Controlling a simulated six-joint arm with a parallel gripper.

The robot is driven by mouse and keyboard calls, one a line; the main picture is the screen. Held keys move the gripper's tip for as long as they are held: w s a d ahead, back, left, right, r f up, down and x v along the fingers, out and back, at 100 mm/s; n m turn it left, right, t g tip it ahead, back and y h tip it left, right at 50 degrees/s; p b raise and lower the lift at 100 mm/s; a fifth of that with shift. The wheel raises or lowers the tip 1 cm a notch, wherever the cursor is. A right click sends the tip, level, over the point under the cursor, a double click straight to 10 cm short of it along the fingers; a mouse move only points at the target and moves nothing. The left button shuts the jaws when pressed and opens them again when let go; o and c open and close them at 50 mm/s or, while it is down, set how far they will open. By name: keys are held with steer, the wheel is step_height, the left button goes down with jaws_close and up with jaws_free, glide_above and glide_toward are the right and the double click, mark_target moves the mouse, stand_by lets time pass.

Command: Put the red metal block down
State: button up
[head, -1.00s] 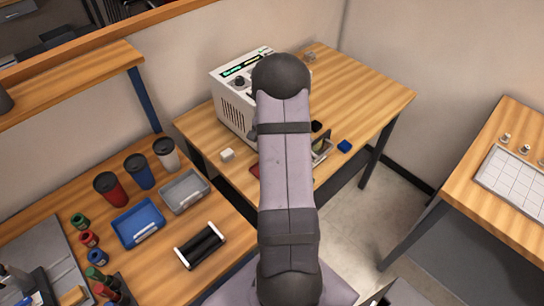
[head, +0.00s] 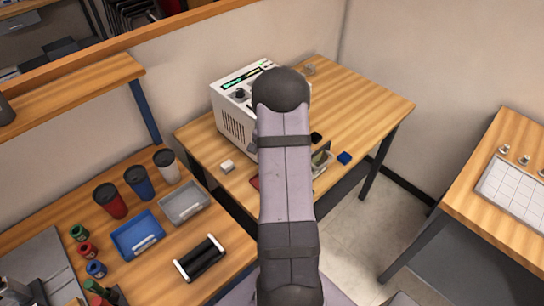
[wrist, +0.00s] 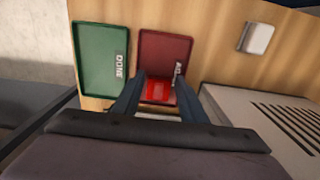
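In the wrist view, the red metal block (wrist: 158,91) sits between the two fingertips of my gripper (wrist: 160,82). The fingers appear to be against its sides, so my gripper looks shut on it. The block is over the near part of a dark red tray (wrist: 164,46), whose label is partly hidden by a finger. I cannot tell whether the block touches the tray. In the head view my arm hides the gripper and the block; only a small edge of the red tray (head: 254,183) shows beside the arm.
A green tray (wrist: 98,50) marked DONE lies left of the red tray. A pale block (wrist: 257,38) lies to the right, and the vented white machine (wrist: 270,120) is close on that side. In the head view, a blue block (head: 344,158) lies near the table's front edge.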

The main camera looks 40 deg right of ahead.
step_height(320, 180, up, 12)
steer(key=b, duration=0.2)
steer(key=shift+f, duration=0.15)
steer(key=s+a+f+n, duration=0.1)
steer(key=s+a+n, duration=0.3)
steer(key=a, duration=0.5)
steer(key=s+a+f+n, duration=0.1)
steer(key=s+a+n, duration=0.3)
steer(key=a+n, duration=0.4)
steer(key=s+a+f+n, duration=0.1)
steer(key=s+a+n, duration=0.3)
steer(key=a, duration=0.8)
steer(key=shift+s+f+n, duration=0.25)
steer(key=shift+n, duration=0.75)
steer(key=shift+r, duration=0.15)
